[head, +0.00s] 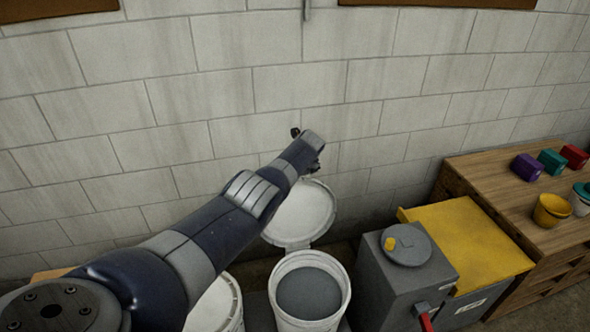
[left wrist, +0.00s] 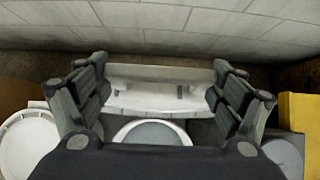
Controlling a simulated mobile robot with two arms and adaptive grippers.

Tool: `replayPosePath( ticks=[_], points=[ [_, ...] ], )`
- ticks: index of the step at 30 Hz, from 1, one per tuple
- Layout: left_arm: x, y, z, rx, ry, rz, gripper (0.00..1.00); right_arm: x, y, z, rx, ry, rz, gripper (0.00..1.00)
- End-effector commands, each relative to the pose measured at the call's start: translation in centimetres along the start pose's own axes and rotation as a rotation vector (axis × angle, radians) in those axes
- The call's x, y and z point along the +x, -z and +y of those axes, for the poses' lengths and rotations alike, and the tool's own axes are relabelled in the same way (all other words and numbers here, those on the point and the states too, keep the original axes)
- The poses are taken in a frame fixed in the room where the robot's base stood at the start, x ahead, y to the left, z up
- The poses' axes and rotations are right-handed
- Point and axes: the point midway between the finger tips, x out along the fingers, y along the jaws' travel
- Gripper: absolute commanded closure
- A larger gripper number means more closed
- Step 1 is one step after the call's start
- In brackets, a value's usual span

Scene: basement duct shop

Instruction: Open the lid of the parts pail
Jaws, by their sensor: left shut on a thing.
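The parts pail (head: 312,325) is a white round pail at the bottom centre of the head view, with a grey inside showing. Its white lid (head: 302,213) stands raised at the back of the pail, near the wall, so the mouth is uncovered. In the left wrist view the lid (left wrist: 155,98) lies between my fingers, with the pail's opening (left wrist: 152,134) below it. My left gripper (head: 308,152) is at the lid's upper end; in the wrist view its fingers (left wrist: 158,88) are spread to either side, shut on the lid. Their exact contact is hard to see. My right gripper is not in view.
Another white round container (head: 222,308) stands left of the pail, partly behind my arm. A grey box (head: 385,290) with a round grey top, yellow knob and red handle is on the right. Beyond it are a yellow-topped box (head: 470,240) and a wooden bench (head: 480,180). A block wall closes the back.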

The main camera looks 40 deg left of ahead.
Motion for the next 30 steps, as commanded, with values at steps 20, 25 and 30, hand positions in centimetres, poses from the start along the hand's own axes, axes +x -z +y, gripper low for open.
replayPosePath(
  ticks=[20,25,30],
  points=[
    [-0.19,-0.41,-0.11,0.000,0.003,-0.008,0.00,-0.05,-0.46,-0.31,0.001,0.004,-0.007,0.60],
    [-0.16,-0.30,-0.09,0.000,0.003,-0.006,0.00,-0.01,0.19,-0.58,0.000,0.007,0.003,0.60],
    [-0.44,-0.37,-0.12,-0.001,0.002,-0.007,0.00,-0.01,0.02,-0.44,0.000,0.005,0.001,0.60]
  ],
)
